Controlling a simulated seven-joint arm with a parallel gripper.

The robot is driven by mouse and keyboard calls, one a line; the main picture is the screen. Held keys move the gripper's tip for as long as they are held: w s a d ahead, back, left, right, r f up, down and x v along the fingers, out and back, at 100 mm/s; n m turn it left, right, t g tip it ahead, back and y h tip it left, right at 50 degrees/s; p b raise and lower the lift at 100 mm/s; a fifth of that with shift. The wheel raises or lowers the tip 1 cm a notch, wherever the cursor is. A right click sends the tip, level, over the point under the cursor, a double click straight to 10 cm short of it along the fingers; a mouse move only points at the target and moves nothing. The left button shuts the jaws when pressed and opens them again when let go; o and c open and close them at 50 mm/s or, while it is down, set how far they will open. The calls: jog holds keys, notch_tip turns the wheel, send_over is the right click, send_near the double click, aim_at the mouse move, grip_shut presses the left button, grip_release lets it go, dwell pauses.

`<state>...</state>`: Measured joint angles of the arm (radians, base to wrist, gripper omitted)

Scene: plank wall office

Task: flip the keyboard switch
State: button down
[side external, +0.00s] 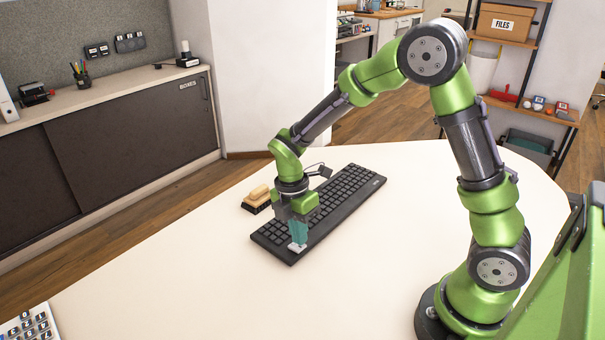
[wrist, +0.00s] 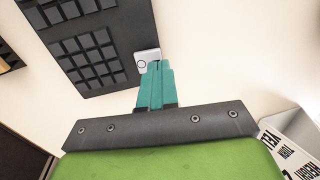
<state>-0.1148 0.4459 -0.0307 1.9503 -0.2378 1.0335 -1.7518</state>
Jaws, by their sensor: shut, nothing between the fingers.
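The black keyboard (side external: 352,190) lies at a slant on the pale table. Its keys show at the upper left of the wrist view (wrist: 88,50). A small white switch (wrist: 146,57) sits at the keyboard's edge in the wrist view. It also shows as a white piece (side external: 297,247) at the near end in the side view. My gripper (side external: 298,243) points down over that end, with its teal fingers shut together and empty. In the wrist view the fingertips (wrist: 155,64) overlap the lower edge of the switch; I cannot tell whether they touch it.
A dark holder with tan blocks (side external: 257,198) stands close behind the keyboard. A calculator-like keypad (side external: 30,326) is at the lower left corner. A white object with dark lettering (wrist: 296,140) is at the wrist view's right. The front of the table is clear.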

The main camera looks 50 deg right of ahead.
jog(key=shift+s+f, duration=0.1)
jog(key=shift+f, duration=0.6)
jog(key=shift+s+f, duration=0.1)
jog(key=shift+f, duration=0.15)
jog(key=shift+w+r, duration=0.1)
jog(key=shift+w, duration=0.7)
jog(key=shift+r, duration=0.1)
